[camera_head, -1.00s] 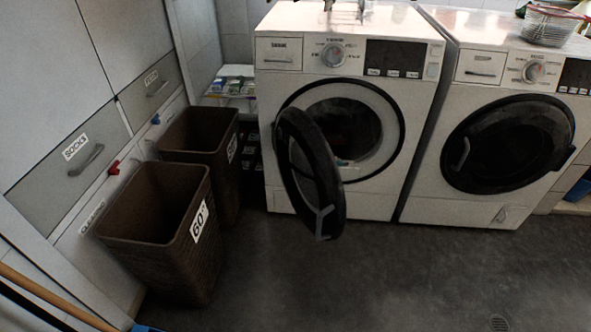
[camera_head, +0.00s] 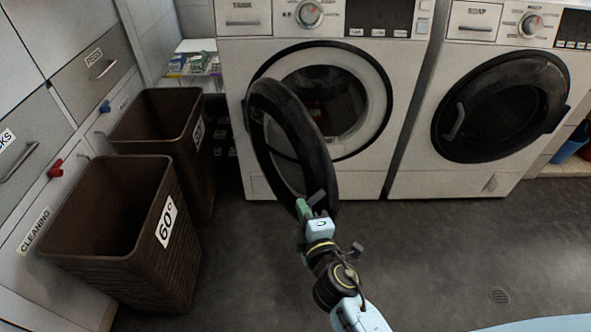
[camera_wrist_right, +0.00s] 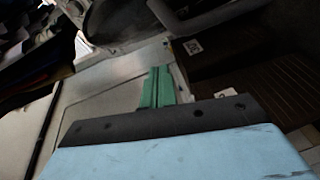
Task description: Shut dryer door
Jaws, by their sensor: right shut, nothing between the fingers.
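The dryer (camera_head: 228,150) is the left white front-loader, with a "TANK" drawer. Its round black door (camera_head: 272,120) stands open, swung out to the left of the dark drum opening (camera_head: 325,100). My right gripper (camera_head: 303,210) is at the lower edge of the door, overlapping it in the head view; I cannot tell whether they touch. Its green fingers are together and empty, and they also show in the right wrist view (camera_wrist_right: 158,88). The gripper hides part of the door's lower rim and handle area. My left gripper is not in view.
A second machine (camera_head: 410,175) with a "SOAP" drawer stands at right, its door (camera_head: 500,105) shut. Two brown laundry baskets, a front one (camera_head: 120,255) and a rear one (camera_head: 165,125), stand left of the open door. The grey floor (camera_head: 430,255) in front is mostly clear.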

